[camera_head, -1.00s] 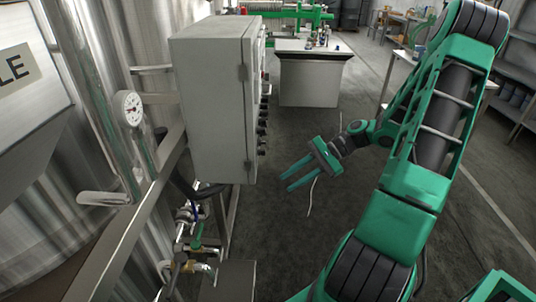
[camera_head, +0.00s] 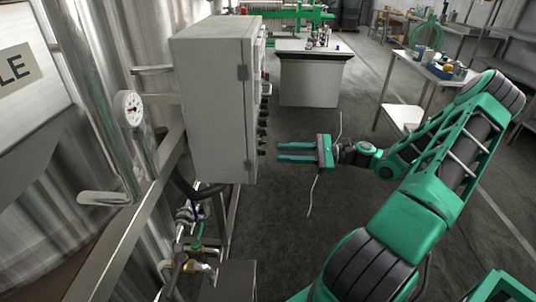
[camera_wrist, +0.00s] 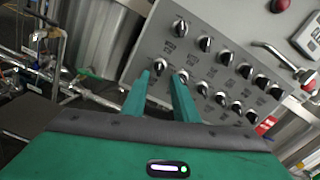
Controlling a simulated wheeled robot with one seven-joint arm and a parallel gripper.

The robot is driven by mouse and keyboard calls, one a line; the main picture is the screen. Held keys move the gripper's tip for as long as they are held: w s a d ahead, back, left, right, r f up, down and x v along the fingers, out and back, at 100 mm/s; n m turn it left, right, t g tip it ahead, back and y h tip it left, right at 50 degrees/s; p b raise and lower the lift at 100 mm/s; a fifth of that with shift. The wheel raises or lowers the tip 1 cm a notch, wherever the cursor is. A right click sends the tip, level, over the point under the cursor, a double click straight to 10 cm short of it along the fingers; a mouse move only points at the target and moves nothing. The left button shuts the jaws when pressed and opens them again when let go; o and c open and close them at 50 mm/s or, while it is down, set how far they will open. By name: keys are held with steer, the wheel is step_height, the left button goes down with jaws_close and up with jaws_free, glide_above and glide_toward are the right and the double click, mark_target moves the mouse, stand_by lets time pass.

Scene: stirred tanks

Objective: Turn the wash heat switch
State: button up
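The control cabinet (camera_head: 212,100) is a grey box left of my gripper, its switch face turned to the right. In the wrist view the panel (camera_wrist: 235,30) carries two rows of black-and-white rotary switches. Their labels are too small to read, so I cannot tell which is the wash heat switch. My gripper (camera_head: 278,151) is level, points at the lower part of the panel, and is open with nothing between the fingers. In the wrist view its fingertips (camera_wrist: 160,76) lie around the line of sight to the lower-row end switch (camera_wrist: 161,65), apparently short of touching it.
A red button (camera_wrist: 281,5) and a metal handle (camera_wrist: 280,56) are on the panel. A pressure gauge (camera_head: 128,108), a steel tank (camera_head: 115,40) and valves with piping (camera_head: 197,243) stand left and below. The floor right of the cabinet is open.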

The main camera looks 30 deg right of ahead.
mark_target(262, 152)
steer(key=shift+x, duration=2.5)
